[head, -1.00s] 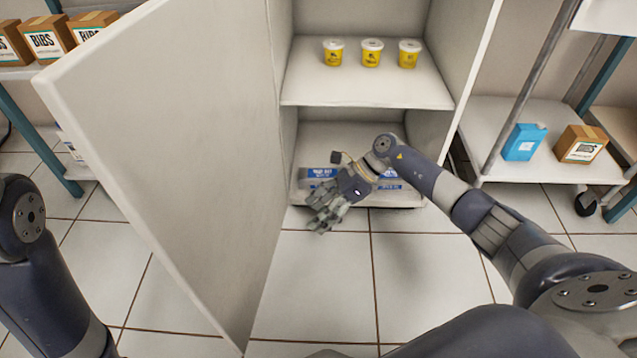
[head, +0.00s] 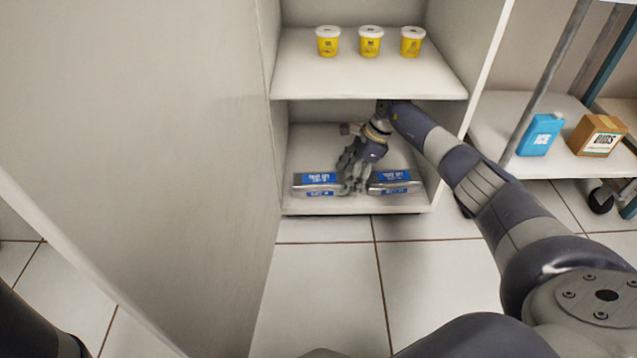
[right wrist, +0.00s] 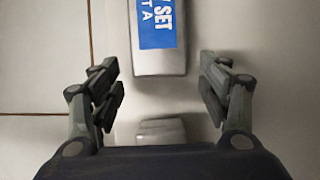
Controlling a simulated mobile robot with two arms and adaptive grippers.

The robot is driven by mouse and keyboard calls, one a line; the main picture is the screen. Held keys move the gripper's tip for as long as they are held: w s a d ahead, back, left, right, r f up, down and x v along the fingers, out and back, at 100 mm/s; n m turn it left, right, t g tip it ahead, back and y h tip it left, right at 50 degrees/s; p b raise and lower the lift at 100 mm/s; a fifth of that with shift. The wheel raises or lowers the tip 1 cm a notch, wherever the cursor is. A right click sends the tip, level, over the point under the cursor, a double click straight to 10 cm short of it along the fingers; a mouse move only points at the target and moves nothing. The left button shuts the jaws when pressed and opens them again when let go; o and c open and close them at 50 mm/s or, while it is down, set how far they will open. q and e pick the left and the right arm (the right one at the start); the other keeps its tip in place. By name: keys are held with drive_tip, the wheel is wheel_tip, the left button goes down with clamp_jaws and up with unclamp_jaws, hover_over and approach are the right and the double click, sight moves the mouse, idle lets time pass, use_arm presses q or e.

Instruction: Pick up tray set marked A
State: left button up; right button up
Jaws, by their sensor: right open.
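Two grey tray sets with blue labels lie side by side on the cabinet's lower shelf: a left one (head: 316,183) and a right one (head: 393,182). In the right wrist view, a tray set (right wrist: 160,60) has a partly cut-off label ending in "SET" and "A"; it appears to be the left one. My right gripper (head: 353,188) is over the shelf, between the two trays. In the right wrist view its fingers (right wrist: 160,95) are spread and hold nothing, with the A tray's near end ahead of them. My left gripper is out of view.
The cabinet's upper shelf (head: 350,78), holding several yellow tubs (head: 370,42), is above my right forearm. The open door (head: 140,150) fills the left. Floor in front is clear.

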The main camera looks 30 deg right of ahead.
sight(322, 179)
drive_tip(key=w+a, duration=0.1)
drive_tip(key=a, duration=0.1)
drive_tip(key=w+a, duration=0.1)
drive_tip(key=a, duration=0.1)
drive_tip(key=w+a, duration=0.1)
drive_tip(key=a, duration=0.1)
drive_tip(key=shift+a+f+b, duration=0.25)
drive_tip(key=shift+a+b, duration=0.1)
drive_tip(key=shift+f+b, duration=0.3)
drive_tip(key=shift+f, duration=0.1)
drive_tip(key=shift+r, duration=0.1)
drive_tip(key=c, duration=1.4)
